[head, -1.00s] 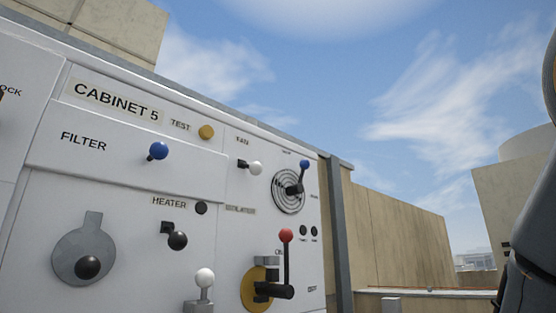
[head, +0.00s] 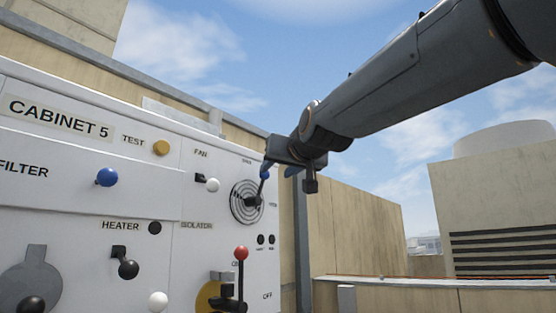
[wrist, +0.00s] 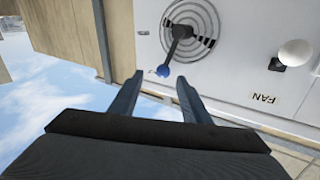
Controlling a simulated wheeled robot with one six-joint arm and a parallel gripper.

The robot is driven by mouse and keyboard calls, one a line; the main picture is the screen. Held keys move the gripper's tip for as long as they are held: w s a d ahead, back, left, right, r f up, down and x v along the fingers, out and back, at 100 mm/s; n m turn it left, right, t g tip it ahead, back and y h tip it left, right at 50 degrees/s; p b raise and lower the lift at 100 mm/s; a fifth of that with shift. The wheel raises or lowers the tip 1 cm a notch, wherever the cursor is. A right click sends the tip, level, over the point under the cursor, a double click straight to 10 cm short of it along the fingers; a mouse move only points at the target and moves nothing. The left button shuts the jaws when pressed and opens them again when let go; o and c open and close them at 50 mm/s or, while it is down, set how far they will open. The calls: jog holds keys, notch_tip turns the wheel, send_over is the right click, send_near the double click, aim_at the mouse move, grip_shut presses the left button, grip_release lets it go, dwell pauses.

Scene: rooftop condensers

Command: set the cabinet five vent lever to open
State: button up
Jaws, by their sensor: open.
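The vent lever (head: 257,191) is a dark arm with a blue tip on a round vent with concentric rings (head: 240,206), on the white cabinet 5 panel. It points up and slightly right in the head view; the small labels around it are too small to read surely. My gripper (head: 278,170) is at the blue tip and partly covers it. In the wrist view my gripper (wrist: 160,76) is open, and the blue tip (wrist: 163,70) lies between the two fingertips with gaps on both sides. I see no contact.
A white fan knob (head: 212,185) is left of the vent. The isolator's red-tipped lever (head: 241,270) stands below it. A blue filter knob (head: 107,177) and a black heater knob (head: 128,269) are further left.

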aim_at(269, 175)
jog(key=x, duration=0.2)
jog(key=p+x, duration=0.1)
jog(key=x, duration=0.3)
jog(key=shift+r+p, duration=0.3)
jog(key=shift+r, duration=0.1)
jog(key=shift+w+d+r, duration=0.15)
jog(key=shift+w, duration=0.25)
jog(key=shift+w+a, duration=0.2)
jog(key=shift+a, duration=0.05)
jog(key=c, duration=0.6)
jog(key=shift+d, duration=0.1)
grip_shut()
